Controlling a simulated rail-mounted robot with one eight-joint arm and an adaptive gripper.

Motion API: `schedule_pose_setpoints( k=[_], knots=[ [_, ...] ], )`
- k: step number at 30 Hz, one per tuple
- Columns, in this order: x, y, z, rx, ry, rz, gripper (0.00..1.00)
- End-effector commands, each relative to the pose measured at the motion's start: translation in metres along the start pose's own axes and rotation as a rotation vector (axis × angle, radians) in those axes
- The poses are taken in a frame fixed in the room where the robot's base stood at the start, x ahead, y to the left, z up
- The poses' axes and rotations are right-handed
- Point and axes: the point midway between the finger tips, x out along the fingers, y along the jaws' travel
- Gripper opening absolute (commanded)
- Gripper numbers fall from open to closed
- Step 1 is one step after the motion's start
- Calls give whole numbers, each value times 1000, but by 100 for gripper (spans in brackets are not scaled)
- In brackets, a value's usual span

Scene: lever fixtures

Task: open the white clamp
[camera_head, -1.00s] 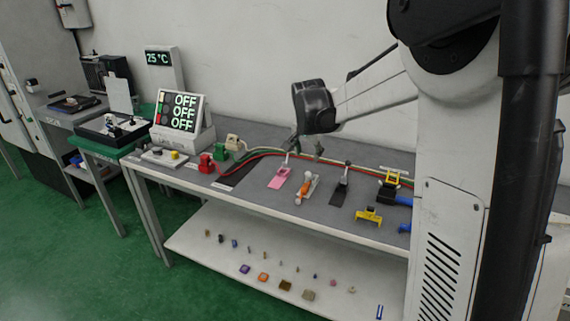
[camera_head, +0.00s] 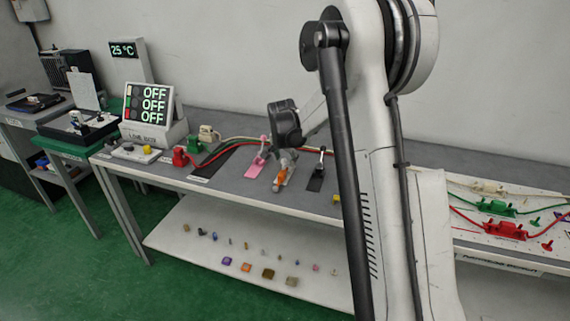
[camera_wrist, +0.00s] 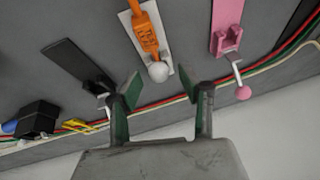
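A pink clamp (camera_wrist: 227,38) and a black clamp (camera_wrist: 78,62) flank the white one closely. Red and green cables (camera_wrist: 265,70) run along the back of the bench. A display reading OFF (camera_head: 148,104) stands left. Small parts lie on the lower shelf (camera_head: 190,265).

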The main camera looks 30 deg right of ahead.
Motion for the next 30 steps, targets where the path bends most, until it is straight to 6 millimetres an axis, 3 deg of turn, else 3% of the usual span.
schedule_pose_setpoints(
  k=[6,18,27,30],
  knots=[
    [24,0,0,0,0,0,39],
    [29,0,0,0,0,0,39],
    [29,0,0,0,0,0,0],
    [29,0,0,0,0,0,0]
  ],
)
